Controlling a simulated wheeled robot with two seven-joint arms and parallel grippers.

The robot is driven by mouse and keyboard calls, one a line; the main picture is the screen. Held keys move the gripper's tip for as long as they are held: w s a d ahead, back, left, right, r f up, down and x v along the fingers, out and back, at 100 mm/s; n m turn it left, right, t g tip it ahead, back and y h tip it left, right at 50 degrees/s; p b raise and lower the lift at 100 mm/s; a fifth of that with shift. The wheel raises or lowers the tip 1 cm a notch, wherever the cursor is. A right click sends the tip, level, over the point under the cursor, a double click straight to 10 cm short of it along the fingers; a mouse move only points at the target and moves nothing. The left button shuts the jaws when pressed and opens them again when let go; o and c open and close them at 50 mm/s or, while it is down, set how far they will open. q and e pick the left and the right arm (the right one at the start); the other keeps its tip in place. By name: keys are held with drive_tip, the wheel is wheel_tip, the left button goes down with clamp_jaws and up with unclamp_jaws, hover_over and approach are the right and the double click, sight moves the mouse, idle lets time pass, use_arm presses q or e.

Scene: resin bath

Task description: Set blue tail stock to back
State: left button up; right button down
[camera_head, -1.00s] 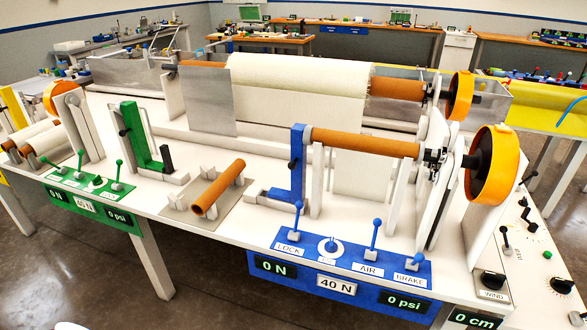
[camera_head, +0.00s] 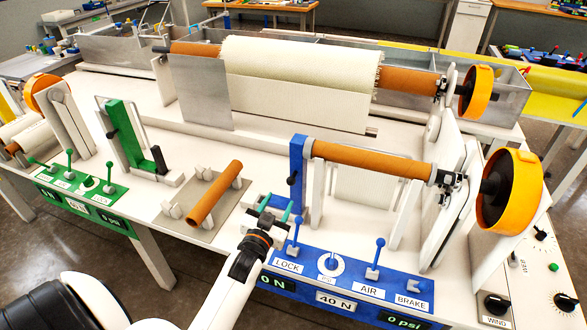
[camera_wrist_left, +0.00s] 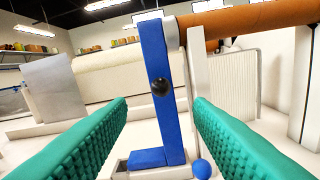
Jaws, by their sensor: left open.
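The blue tail stock (camera_head: 298,165) stands upright at the left end of a brown core tube (camera_head: 370,158). A black knob (camera_head: 291,180) sticks out from its side. In the left wrist view the tail stock (camera_wrist_left: 162,50) rises between the finger pads, with its black knob (camera_wrist_left: 161,87) facing me. My left gripper (camera_head: 274,208) is open, with teal pads, just in front of the tail stock's foot and near the LOCK lever (camera_head: 296,232). It also shows in the left wrist view (camera_wrist_left: 160,104); nothing is gripped. My right gripper is out of view.
The blue panel (camera_head: 330,297) with several levers lies in front of the tail stock. A loose brown core (camera_head: 215,194) rests on a grey stand to the left, beyond it a green tail stock (camera_head: 122,135). An orange wheel (camera_head: 510,190) stands at the right.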

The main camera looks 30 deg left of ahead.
sight(289, 184)
use_arm(q)
drive_tip(key=x, duration=0.3)
drive_tip(key=shift+w+r+p, duration=0.3)
drive_tip(key=shift+w+p, duration=0.05)
drive_tip(key=shift+p, duration=0.05)
drive_tip(key=x, duration=0.6)
drive_tip(key=shift+w+f+p, duration=0.15)
drive_tip(key=shift+f+p, duration=0.1)
drive_tip(key=shift+p, duration=0.1)
drive_tip(key=shift+w+a, duration=0.1)
drive_tip(key=shift+w, duration=0.7)
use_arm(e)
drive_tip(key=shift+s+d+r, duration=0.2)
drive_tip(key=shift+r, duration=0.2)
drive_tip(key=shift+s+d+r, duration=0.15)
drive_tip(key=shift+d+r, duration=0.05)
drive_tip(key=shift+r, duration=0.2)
